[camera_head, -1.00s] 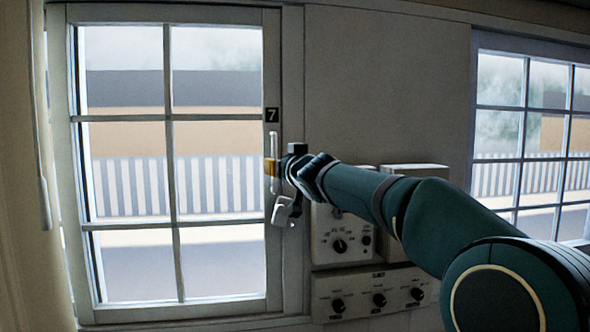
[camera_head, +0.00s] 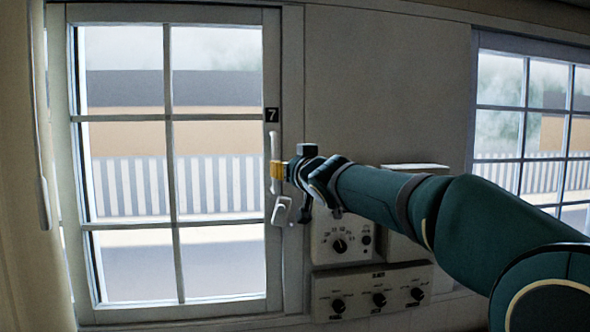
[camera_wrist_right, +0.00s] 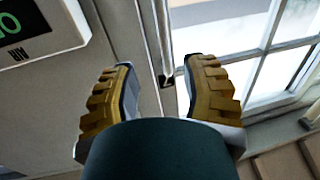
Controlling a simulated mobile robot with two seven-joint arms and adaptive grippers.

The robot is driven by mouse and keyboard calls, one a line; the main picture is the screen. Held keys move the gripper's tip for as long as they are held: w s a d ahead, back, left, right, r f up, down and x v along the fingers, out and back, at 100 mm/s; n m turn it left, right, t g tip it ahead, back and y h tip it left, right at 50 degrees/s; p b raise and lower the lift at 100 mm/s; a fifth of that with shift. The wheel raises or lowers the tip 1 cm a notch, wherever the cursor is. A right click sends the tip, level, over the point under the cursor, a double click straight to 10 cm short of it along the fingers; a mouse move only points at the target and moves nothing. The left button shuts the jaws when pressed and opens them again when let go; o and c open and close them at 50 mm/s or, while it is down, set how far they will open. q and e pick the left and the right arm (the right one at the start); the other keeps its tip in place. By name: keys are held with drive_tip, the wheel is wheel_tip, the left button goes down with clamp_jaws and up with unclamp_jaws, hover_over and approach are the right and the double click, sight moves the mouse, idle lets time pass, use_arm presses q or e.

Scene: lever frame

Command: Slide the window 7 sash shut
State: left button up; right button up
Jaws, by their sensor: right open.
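The window 7 sash (camera_head: 172,116), a pale frame with several panes, fills the left of the head view. Its right stile carries the black number 7 plate (camera_head: 272,115), a white upright handle (camera_head: 274,145) and a pale latch (camera_head: 282,210) below. My right gripper (camera_head: 279,171) has its yellow fingertips beside the lower part of the handle, partly covering it. In the wrist view its two ridged yellow fingers (camera_wrist_right: 163,95) are spread apart with nothing held. I cannot tell whether a fingertip touches the handle. My left gripper is not in view.
Control boxes with knobs sit on the wall below my right arm: an upper box (camera_head: 326,243) and a lower panel (camera_head: 358,300). A second window (camera_head: 520,130) is at the right. The wall (camera_head: 385,85) above my arm is clear.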

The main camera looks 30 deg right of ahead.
drive_tip(key=shift+s, duration=0.8)
idle(0.4)
